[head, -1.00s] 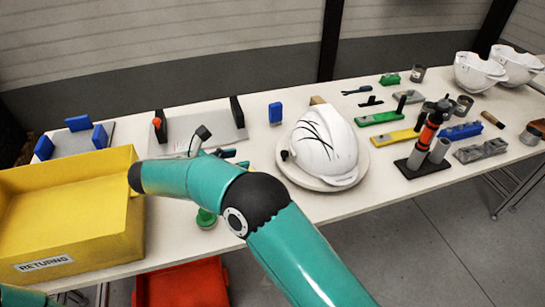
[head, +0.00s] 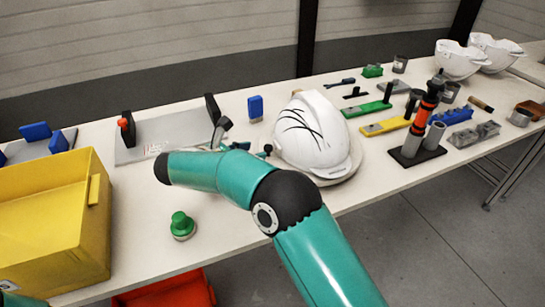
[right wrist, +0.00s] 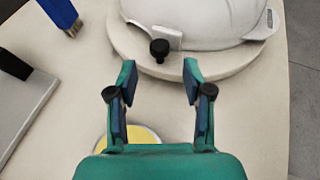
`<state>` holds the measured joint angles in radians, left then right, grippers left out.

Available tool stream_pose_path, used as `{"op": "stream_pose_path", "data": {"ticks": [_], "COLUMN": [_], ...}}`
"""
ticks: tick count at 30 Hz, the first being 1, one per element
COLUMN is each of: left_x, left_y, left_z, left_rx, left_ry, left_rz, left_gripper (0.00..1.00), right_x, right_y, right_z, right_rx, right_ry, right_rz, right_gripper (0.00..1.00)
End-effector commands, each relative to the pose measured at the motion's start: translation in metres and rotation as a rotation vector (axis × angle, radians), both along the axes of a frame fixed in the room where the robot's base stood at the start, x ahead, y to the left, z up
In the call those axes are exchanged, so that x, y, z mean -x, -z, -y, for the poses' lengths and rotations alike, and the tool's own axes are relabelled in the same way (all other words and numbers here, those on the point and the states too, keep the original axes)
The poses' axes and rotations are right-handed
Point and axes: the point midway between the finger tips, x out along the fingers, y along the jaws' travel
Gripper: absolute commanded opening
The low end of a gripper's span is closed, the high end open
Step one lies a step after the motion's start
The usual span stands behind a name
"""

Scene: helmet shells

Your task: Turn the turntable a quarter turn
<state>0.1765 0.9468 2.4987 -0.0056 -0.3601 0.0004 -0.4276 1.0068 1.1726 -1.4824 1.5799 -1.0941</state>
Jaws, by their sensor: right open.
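The turntable (head: 345,174) is a round pale disc on the table. A white helmet shell (head: 312,138) with dark curved lines on it sits on top. A black knob (right wrist: 159,49) stands out at the turntable's near side in the right wrist view. My right gripper (right wrist: 160,75) is open and empty, its two fingers pointing at the turntable with the knob ahead between their lines. In the head view the right gripper (head: 250,150) is just left of the turntable, partly hidden behind my teal arm. My left gripper is not in view.
A yellow bin (head: 45,225) stands at the left. A green knob-like piece (head: 182,225) is near the front edge. A black-and-orange tool stand (head: 418,155) stands to the right.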

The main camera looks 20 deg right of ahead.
Motion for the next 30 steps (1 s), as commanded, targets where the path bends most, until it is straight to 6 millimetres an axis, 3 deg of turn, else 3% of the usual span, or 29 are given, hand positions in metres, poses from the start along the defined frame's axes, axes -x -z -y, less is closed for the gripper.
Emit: {"op": "stream_pose_path", "data": {"ticks": [1, 6, 20, 30], "left_x": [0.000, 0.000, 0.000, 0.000], "left_y": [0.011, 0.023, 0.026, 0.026], "left_z": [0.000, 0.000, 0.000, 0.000], "left_rx": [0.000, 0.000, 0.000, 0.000], "left_ry": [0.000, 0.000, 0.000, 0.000], "left_rz": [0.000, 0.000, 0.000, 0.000], "left_gripper": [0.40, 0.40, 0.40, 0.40], "right_x": [-0.003, -0.009, -0.011, -0.011], "right_y": [0.009, 0.015, 0.017, 0.017], "right_z": [0.003, 0.014, 0.026, 0.026], "right_rx": [-0.001, -0.001, 0.000, -0.001], "right_ry": [-0.007, -0.024, -0.024, -0.024], "right_rz": [0.000, 0.001, 0.000, 0.000], "right_gripper": [0.50, 0.50, 0.50, 0.00]}}
